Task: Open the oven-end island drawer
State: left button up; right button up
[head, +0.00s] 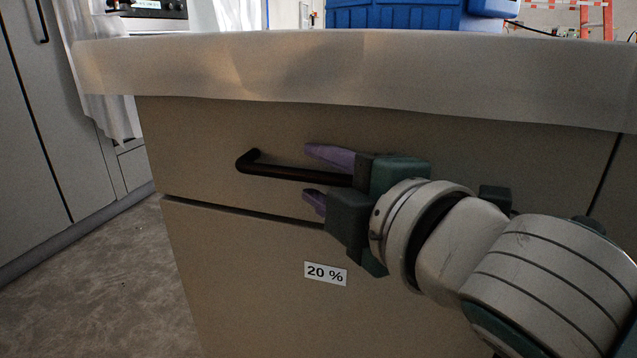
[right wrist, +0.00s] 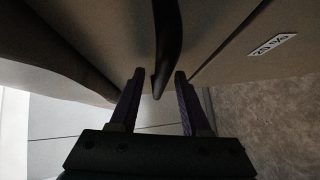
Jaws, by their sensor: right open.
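The island drawer front (head: 210,130) is beige and has a dark bar handle (head: 290,173) running across it. No gap shows at the top of the drawer front, below the cover's edge. My right gripper (head: 312,175) is open in front of the drawer, with one purple finger above the bar and one below. In the right wrist view the handle (right wrist: 166,60) lies between the two open fingers (right wrist: 157,100), and I cannot tell whether either touches it. The handle's right part is hidden behind my gripper. My left gripper is not in view.
A pale sheet (head: 400,75) covers the island top and hangs over its edge. A lower front (head: 240,260) carries a "20 %" label (head: 325,273). A blue crate (head: 390,14) stands on top. Pale cabinets (head: 40,140) stand at left, with free floor (head: 100,280) between.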

grip_shut()
dwell(0.4)
dwell(1.1)
